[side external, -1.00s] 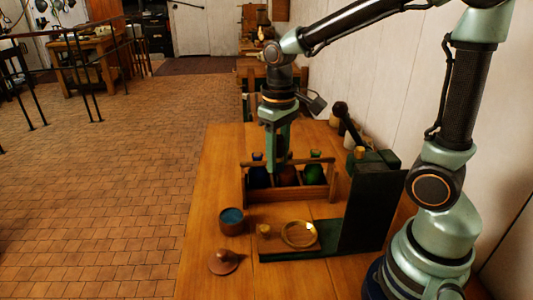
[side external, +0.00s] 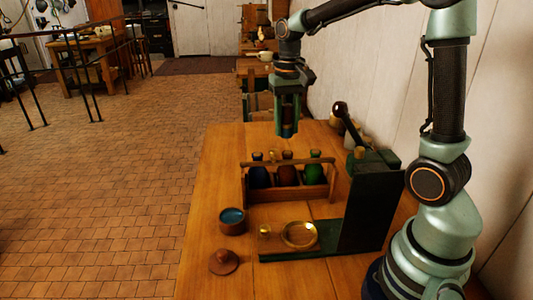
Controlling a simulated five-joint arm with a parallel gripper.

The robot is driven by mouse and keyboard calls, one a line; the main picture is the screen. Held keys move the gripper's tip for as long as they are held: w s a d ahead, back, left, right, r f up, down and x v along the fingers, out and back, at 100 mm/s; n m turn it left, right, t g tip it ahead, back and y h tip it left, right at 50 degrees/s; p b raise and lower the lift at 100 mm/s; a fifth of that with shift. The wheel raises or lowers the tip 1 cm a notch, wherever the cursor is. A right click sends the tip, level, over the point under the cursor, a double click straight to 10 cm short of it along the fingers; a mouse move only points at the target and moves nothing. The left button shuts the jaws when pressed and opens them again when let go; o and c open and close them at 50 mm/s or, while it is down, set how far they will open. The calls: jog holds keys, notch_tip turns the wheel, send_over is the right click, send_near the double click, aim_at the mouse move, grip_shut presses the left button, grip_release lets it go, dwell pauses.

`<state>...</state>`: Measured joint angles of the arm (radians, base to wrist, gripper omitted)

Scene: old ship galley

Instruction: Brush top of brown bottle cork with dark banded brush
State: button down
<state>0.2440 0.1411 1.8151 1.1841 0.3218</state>
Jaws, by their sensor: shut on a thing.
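The brown bottle (side external: 287,174) stands upright between a blue bottle (side external: 258,175) and a green bottle (side external: 314,172) in a wooden carrier (side external: 290,203). Its cork (side external: 288,154) shows on top. My gripper (side external: 288,133) points down, above and seemingly slightly behind this cork in the side view, with a visible gap below it. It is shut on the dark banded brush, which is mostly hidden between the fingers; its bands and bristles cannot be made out.
A blue-filled cup (side external: 232,220) and brown lid (side external: 223,262) lie left. The carrier's handle bar (side external: 260,163) crosses before the bottles.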

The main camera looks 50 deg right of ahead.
aim_at(292, 153)
jog(key=shift+w+d+f+m, duration=0.15)
jog(key=shift+d+f+m, duration=0.3)
jog(key=shift+d+f, duration=0.4)
jog(key=shift+w+d+f+m, duration=0.1)
jog(key=shift+d+f+m, duration=0.4)
jog(key=shift+f, duration=0.6)
jog(key=shift+w+d+f+m, duration=0.15)
jog(key=shift+d+f+m, duration=0.2)
jog(key=shift+d+f, duration=0.55)
jog(key=shift+w+a+f, duration=0.35)
jog(key=shift+a+f, duration=0.1)
jog(key=shift+f, duration=0.3)
jog(key=shift+w+a+f, duration=0.15)
jog(key=shift+w+a, duration=0.35)
jog(key=shift+a, duration=0.05)
jog(key=shift+s+d, duration=0.85)
jog(key=shift+d, duration=0.05)
jog(key=shift+w+a, duration=0.9)
jog(key=shift+s+d, duration=0.9)
jog(key=shift+w+a, duration=0.4)
jog(key=shift+a, duration=0.05)
jog(key=shift+w+a, duration=0.35)
jog(key=shift+w, duration=0.05)
jog(key=shift+s+d, duration=0.7)
jog(key=shift+w+a, duration=0.65)
jog(key=shift+s+d+r, duration=0.25)
jog(key=shift+s+d, duration=0.45)
jog(key=shift+d, duration=0.05)
notch_tip(292, 153, up, 8)
